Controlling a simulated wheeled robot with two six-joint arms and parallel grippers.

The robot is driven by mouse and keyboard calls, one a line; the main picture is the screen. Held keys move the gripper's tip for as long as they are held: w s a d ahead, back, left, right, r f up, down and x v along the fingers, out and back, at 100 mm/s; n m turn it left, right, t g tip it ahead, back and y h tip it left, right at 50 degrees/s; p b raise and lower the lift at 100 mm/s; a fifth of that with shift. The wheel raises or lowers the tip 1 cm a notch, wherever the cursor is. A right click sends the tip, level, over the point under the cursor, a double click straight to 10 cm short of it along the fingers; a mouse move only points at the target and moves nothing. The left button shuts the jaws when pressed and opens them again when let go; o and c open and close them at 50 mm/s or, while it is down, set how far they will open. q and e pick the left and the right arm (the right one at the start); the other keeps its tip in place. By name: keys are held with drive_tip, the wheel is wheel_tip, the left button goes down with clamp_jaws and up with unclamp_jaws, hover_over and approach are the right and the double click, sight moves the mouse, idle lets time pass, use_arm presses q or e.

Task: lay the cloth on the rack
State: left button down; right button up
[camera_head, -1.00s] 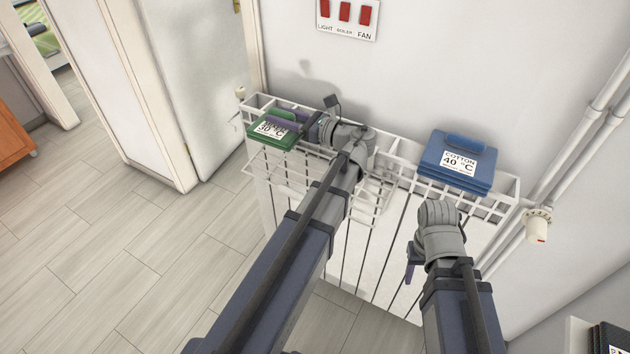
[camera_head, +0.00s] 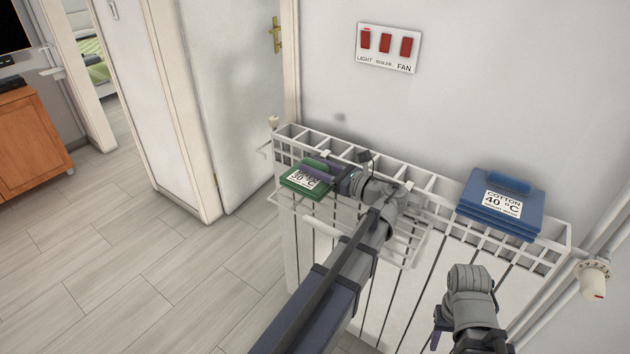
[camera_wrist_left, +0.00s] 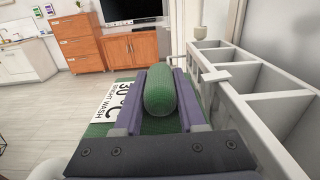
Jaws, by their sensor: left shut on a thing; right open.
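A green folded cloth (camera_head: 290,183) with a white 30 °C label is at the left end of the radiator's front, over the white wire rack (camera_head: 408,250). I cannot tell if it touches the rack. My left gripper (camera_head: 320,173) is shut on the cloth's rolled green top. In the left wrist view the roll (camera_wrist_left: 158,92) sits between two purple fingers (camera_wrist_left: 158,105). My left arm hides part of the rack. My right gripper (camera_head: 440,325) is open, low in front of the radiator, apart from the cloth and mostly hidden by its own wrist.
A blue folded cloth (camera_head: 517,222) labelled COTTON 40 °C lies on the right part of the white radiator (camera_head: 440,192). A valve (camera_head: 594,279) and pipes stand at the right. A switch panel (camera_head: 388,47) is on the wall. The floor at left is clear.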

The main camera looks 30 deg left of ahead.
use_arm(q)
wheel_tip(320, 180, down, 4)
drive_tip(key=b, duration=0.2)
drive_tip(key=shift+r+b, duration=0.25)
drive_tip(key=shift+b, duration=0.15)
drive_tip(key=shift+r, duration=0.15)
drive_tip(key=shift+c, duration=2.4)
unclamp_jaws()
drive_tip(key=d, duration=0.8)
drive_tip(key=s+d, duration=0.1)
drive_tip(key=d, duration=0.3)
